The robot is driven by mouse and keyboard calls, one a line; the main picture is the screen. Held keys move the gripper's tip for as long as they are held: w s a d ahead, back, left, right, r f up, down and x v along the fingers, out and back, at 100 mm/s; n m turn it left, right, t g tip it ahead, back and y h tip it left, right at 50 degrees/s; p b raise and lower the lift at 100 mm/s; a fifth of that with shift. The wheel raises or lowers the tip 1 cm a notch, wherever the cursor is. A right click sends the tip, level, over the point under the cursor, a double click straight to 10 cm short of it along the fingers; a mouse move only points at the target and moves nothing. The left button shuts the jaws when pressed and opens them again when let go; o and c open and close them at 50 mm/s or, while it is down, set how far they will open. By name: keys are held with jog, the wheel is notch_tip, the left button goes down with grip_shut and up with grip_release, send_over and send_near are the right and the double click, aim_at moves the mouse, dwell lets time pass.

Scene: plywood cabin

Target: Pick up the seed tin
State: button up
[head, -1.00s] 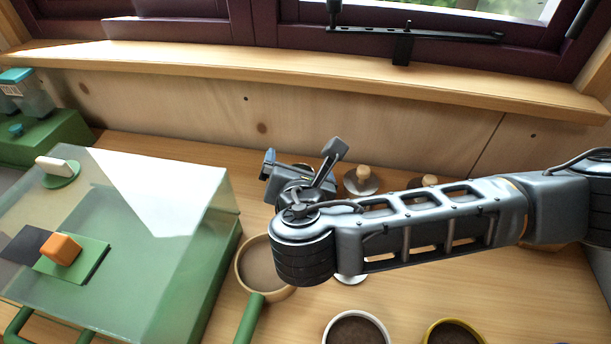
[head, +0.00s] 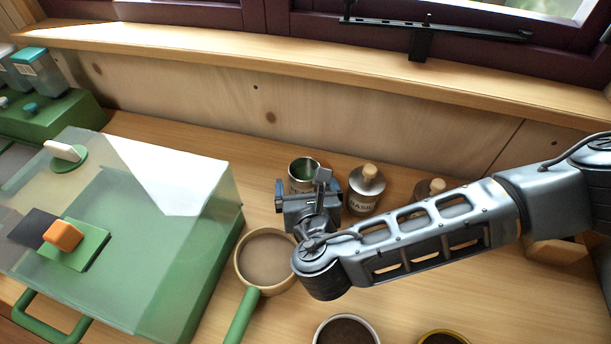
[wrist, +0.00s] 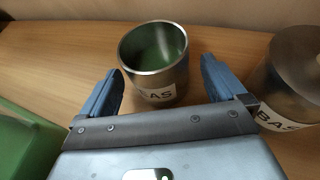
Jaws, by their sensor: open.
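An open metal tin (head: 303,168) with a green inside and a label starting "BAS" stands upright on the counter near the back wall. In the wrist view the same tin (wrist: 157,75) is between and just ahead of the fingers, with a gap on each side. My gripper (head: 303,190) is open and empty, just in front of this tin; its spread blue fingers also show in the wrist view (wrist: 161,68). A second tin (head: 366,192), labelled "BAS…" and closed by a wooden-knobbed lid, stands just to the right.
Another knobbed tin (head: 430,188) is partly hidden behind my arm. A round pan with a green handle (head: 243,318) lies front left of the gripper. A green box with a clear top (head: 190,262) stands left. Two round pots (head: 346,330) (head: 446,339) are in front.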

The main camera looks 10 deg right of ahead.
jog(key=shift+x, duration=1.15)
jog(key=c, duration=1.1)
